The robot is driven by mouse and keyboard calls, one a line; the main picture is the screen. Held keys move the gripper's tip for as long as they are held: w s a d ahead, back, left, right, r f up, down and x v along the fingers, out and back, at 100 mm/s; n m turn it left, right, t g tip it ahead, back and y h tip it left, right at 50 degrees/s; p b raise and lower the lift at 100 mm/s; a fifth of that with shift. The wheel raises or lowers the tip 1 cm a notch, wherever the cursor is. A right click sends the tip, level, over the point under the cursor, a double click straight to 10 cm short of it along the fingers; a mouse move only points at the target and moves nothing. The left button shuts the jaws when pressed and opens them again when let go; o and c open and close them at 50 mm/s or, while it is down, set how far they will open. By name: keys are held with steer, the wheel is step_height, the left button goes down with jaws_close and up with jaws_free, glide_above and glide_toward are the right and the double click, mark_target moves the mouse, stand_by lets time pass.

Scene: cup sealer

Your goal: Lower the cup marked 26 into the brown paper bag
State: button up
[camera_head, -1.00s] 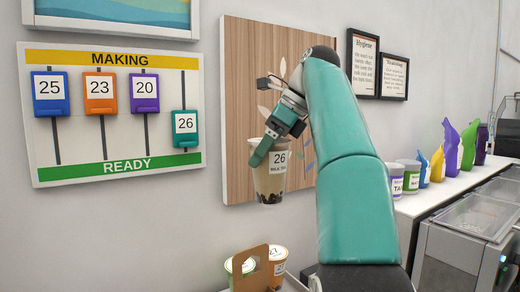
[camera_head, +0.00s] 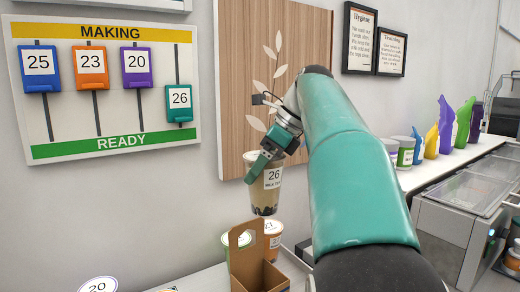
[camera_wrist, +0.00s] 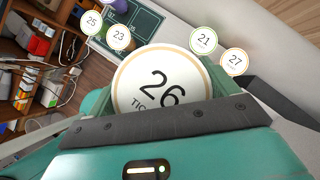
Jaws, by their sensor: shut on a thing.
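The cup marked 26 (camera_head: 266,196) is clear plastic with a milky drink and dark pearls at its bottom. My gripper (camera_head: 266,165) is shut on it near its top and holds it upright in the air. In the wrist view its round lid (camera_wrist: 152,88), marked 26, shows between the fingers. The brown paper bag (camera_head: 246,262), with a handle cut-out, stands on the counter below the cup and slightly left. The bag cannot be made out in the wrist view.
Cups with lids marked 21 (camera_wrist: 204,40) and 27 (camera_wrist: 234,61) stand close behind the bag. Lids marked 25 (camera_wrist: 91,22) and 23 (camera_wrist: 119,37) are farther off.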

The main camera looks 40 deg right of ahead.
steer(key=shift+f, duration=0.5)
steer(key=shift+w+a, duration=0.1)
steer(key=shift+w+a, duration=0.25)
steer(key=shift+w, duration=0.05)
stand_by(0.4)
